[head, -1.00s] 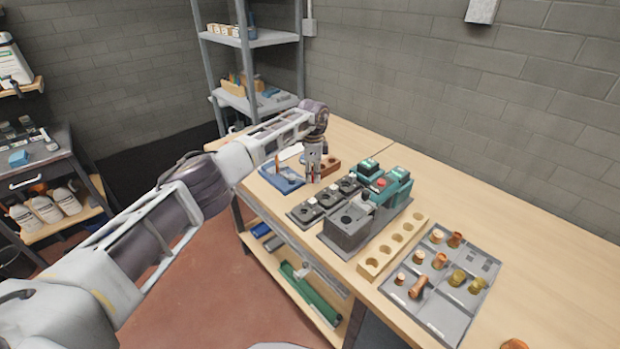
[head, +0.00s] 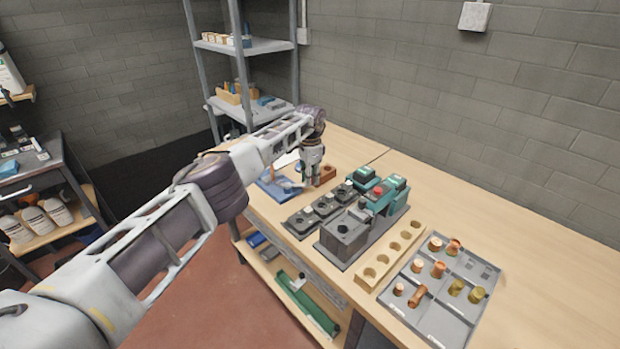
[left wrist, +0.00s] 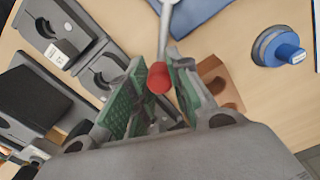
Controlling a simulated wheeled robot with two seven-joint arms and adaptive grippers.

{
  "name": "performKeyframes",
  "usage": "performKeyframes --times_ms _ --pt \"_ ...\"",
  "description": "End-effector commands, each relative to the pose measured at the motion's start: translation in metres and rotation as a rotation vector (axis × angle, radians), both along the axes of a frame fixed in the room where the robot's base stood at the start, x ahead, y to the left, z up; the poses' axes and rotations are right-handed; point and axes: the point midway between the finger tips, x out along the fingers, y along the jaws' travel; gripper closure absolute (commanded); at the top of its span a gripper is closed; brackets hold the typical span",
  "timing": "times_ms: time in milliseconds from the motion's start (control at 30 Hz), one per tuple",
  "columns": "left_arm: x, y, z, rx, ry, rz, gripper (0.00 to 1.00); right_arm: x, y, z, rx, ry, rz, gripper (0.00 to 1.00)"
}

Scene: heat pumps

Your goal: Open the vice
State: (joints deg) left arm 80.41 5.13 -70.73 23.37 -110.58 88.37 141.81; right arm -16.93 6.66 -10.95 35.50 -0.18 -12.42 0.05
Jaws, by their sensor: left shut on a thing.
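The blue piece that looks like the vice (head: 268,188) lies on the far left end of the bench, beside my left gripper (head: 308,183). Its blue edge also shows at the top of the left wrist view (left wrist: 200,14). A grey rod with a red end, the handle (left wrist: 158,78), reaches from there to between my left fingers. The green-padded fingers are shut on the handle near its red end. In the head view, the fingertips are small and the grip is hard to make out. How far the vice jaws stand apart cannot be told. My right gripper is not in view.
A brown block (head: 326,174) with round hollows stands close beside the left gripper. Dark fixtures (head: 322,208), a teal-and-grey machine (head: 345,235), a wooden holed block (head: 378,272) and a grey tray of copper fittings (head: 428,318) stand nearer. The bench's back right is clear.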

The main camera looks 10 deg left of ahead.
Motion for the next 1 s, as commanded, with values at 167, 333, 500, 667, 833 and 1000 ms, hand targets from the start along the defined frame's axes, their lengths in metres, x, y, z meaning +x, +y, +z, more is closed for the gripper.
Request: performKeyframes --times_ms 167,333,500,667,833,1000 --pt "0.002 -0.001 0.003 -0.001 -0.007 -0.002 1.0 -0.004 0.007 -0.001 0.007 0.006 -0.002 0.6" --pt "0.001 0.0 0.002 -0.001 -0.006 -0.002 0.62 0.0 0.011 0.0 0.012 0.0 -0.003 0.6" --pt "0.001 0.0 0.001 0.0 -0.003 -0.001 0.56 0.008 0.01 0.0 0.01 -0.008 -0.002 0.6" --pt "0.0 0.0 0.001 0.0 -0.001 -0.001 0.56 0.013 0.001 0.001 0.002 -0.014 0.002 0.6" --pt "0.0 0.0 0.004 0.0 -0.001 -0.001 0.56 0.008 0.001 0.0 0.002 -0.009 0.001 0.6" --pt "0.001 0.0 0.017 0.0 -0.004 -0.001 0.56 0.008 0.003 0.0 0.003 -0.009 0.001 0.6"
